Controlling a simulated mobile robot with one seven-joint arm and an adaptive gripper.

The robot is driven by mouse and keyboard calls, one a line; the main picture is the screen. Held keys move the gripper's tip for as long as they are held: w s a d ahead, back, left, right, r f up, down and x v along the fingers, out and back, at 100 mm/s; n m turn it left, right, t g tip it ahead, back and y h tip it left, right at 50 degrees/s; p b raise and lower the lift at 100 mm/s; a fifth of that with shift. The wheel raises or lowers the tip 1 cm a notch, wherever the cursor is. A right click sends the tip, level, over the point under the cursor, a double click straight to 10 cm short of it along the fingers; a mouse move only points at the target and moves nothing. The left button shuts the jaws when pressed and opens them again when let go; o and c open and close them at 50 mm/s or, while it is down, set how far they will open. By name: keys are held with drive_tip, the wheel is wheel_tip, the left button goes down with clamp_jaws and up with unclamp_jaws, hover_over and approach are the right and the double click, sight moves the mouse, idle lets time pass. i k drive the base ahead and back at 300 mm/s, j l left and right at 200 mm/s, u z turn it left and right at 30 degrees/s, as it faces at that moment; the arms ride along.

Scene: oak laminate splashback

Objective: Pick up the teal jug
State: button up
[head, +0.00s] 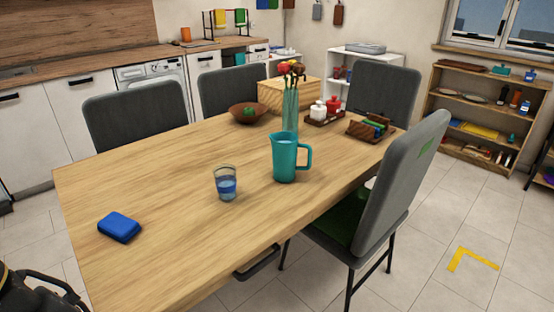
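The teal jug (284,158) stands upright on the wooden table (150,200), right of the table's middle. Its handle points right. A tall clear, greenish vase (290,112) with dark stems stands directly behind it, partly hidden by the jug. A glass of blue liquid (225,184) stands to the jug's front left, apart from it. A dark part of what looks like my gripper (50,290) shows at the lower left corner, cut off by the frame. It is far from the jug, beyond the table's left front edge. Its fingers cannot be made out clearly.
A blue block-like thing (119,227) lies at the table's front left. A brown bowl (248,113), a wooden box (285,94) and a tray with white and red pots (326,111) stand farther back. A grey chair (398,190) flanks the right edge. The table's left half is mostly clear.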

sight(285, 144)
drive_tip(key=i+j+z, duration=0.15)
drive_tip(key=z, duration=0.25)
drive_tip(key=i+j+z, duration=0.25)
drive_tip(key=z, duration=0.15)
drive_tip(key=i+j+z, duration=0.2)
drive_tip(key=z, duration=0.25)
